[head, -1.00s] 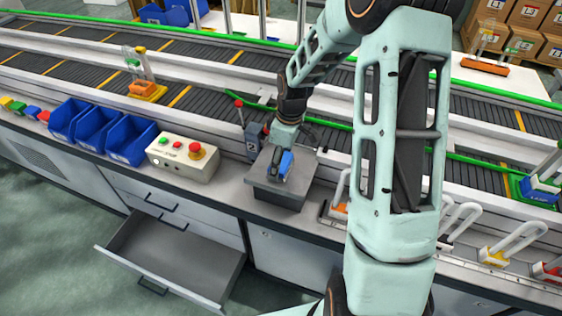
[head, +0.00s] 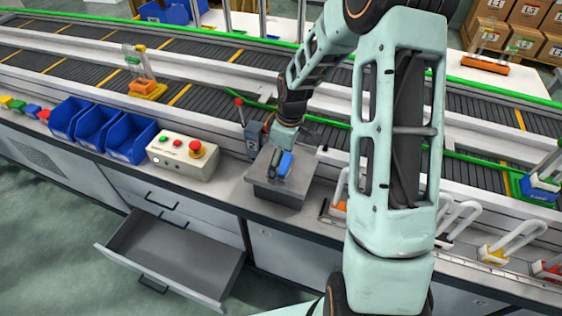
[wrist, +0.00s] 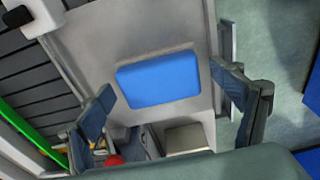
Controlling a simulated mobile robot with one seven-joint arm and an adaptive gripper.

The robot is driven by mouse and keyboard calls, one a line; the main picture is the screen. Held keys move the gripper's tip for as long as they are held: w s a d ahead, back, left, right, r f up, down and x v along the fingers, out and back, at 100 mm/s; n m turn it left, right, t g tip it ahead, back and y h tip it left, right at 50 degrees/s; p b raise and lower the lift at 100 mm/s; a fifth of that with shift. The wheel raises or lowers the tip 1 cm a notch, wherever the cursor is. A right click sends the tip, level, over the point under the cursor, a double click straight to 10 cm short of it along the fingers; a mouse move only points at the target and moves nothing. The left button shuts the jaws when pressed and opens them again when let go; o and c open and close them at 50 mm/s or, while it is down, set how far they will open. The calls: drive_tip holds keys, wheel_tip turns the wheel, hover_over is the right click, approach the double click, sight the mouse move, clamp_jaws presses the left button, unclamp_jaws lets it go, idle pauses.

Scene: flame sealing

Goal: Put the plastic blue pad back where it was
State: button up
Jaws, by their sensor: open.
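The blue pad (head: 286,163) lies on the top of a grey metal block (head: 258,177) on the bench. In the wrist view the pad (wrist: 158,80) is a flat blue rectangle on a pale grey surface. My gripper (head: 277,164) is over the block, close beside the pad in the head view, and partly covers it. In the wrist view its two fingers (wrist: 166,98) are spread wide, one on each side of the pad, with visible gaps. They hold nothing.
A control box with a red button (head: 196,149) and blue bins (head: 98,130) stand to the left. A drawer (head: 175,262) is pulled open below. A conveyor (head: 200,90) runs behind the bench. Padlock-shaped parts (head: 510,243) stand to the right.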

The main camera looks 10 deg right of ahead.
sight(286, 163)
wheel_tip(286, 163, up, 12)
drive_tip(key=d, duration=0.1)
drive_tip(key=shift+s+b, duration=0.35)
drive_tip(key=shift+s, duration=0.05)
drive_tip(key=shift+d, duration=0.1)
